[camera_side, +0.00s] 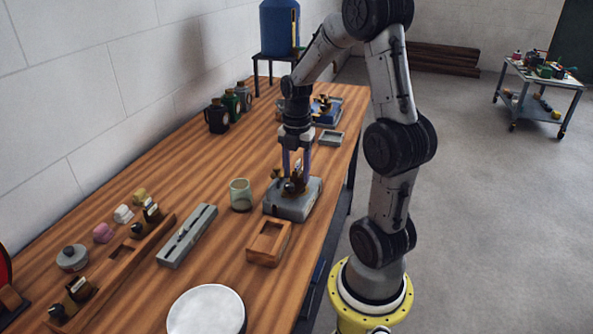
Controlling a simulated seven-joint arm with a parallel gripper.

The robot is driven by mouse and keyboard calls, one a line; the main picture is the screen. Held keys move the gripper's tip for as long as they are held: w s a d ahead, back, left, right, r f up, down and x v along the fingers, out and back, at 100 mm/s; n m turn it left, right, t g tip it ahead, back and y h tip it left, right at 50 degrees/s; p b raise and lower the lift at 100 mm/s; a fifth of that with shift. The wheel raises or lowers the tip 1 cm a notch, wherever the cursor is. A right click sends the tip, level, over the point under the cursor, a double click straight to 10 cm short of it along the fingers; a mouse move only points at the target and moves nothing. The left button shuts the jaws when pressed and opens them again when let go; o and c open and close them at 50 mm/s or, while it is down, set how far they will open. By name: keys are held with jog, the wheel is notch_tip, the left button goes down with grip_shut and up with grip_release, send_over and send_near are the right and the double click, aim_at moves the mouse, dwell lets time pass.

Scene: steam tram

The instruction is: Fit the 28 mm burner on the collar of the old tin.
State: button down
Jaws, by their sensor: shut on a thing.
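My gripper (296,172) points straight down over a grey, flat, box-like body, which looks like the old tin (290,208). Its fingers are shut on a small dark and brass piece, which looks like the burner (296,186). The piece is at the top of the grey body. At this size I cannot tell whether it touches the collar or sits on it. The collar is hidden behind the piece and the fingers. A small brass-coloured part (277,173) shows just left of the fingers.
A greenish glass cup (240,195) stands close left of the tin. A wooden tray (268,243) and a grey slotted block (187,236) lie nearer. A wooden rack (115,270) holds small dark pieces. Several cans (217,116) stand by the wall. A round white dish (206,312) is in front.

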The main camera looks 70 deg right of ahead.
jog(key=shift+f, duration=1.05)
dwell(1.2)
jog(key=shift+c, duration=1.1)
grip_release()
notch_tip(320, 180, up, 14)
jog(key=shift+f, duration=0.1)
